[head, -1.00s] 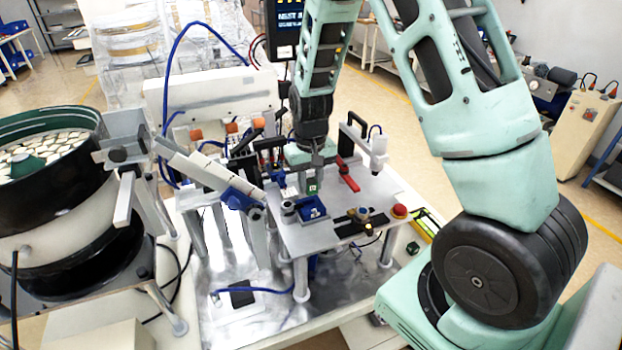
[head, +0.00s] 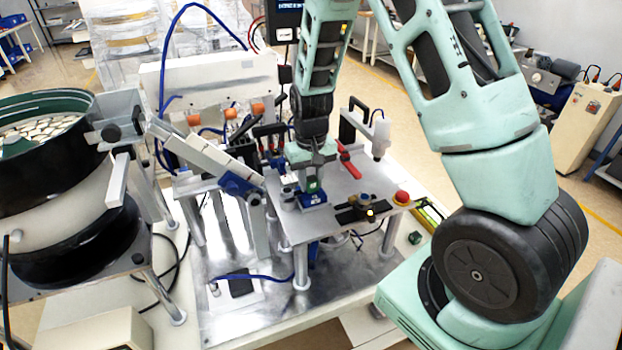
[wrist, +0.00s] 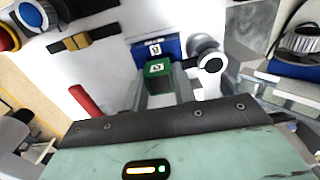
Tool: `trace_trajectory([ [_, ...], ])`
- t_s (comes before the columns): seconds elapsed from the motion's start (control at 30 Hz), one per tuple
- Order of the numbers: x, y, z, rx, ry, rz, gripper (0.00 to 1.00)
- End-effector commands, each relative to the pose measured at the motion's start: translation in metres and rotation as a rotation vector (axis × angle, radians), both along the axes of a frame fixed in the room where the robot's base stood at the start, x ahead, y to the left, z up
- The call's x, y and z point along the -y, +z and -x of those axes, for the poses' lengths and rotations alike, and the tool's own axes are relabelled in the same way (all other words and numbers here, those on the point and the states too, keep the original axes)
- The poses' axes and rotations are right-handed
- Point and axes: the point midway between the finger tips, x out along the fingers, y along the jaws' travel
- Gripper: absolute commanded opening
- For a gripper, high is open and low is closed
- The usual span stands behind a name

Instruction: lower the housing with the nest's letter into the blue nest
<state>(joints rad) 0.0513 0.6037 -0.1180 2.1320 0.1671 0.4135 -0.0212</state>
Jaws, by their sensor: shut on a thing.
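My gripper (head: 313,177) points down over the blue nest and is shut on a green housing (head: 313,186). In the wrist view the green housing (wrist: 158,68) sits between the two grey fingers (wrist: 160,88), with a small white letter mark too blurred to read surely. The blue nest (head: 314,200) is directly below the housing in the head view. In the wrist view the blue nest (wrist: 171,45) shows just beyond the housing, with a white letter label. The housing hides part of the nest, so I cannot tell whether it touches or has entered it.
A silver round part (wrist: 203,44) stands close beside the nest. A red lever (head: 347,166) lies behind right on the plate (head: 285,229). A black bracket with knobs (head: 362,211) and a red button (head: 402,197) are to the right. A feeder chute (head: 195,152) stands left.

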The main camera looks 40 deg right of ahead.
Motion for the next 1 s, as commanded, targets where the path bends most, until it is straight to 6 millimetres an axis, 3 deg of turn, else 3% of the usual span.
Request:
trace_trajectory([
  [0.13,0.0,-0.001,0.0,0.0,0.0,0.0,0.05],
  [0.17,0.0,-0.001,0.0,0.0,0.0,0.0,0.32],
  [0.23,0.0,-0.001,0.0,0.0,0.0,0.0,0.52],
  [0.67,0.0,0.007,-0.001,0.003,0.001,0.001,0.52],
  [0.87,0.0,0.039,-0.002,0.008,0.0,0.0,0.52],
  [1.0,0.0,0.072,-0.002,0.009,0.002,0.0,0.52],
])
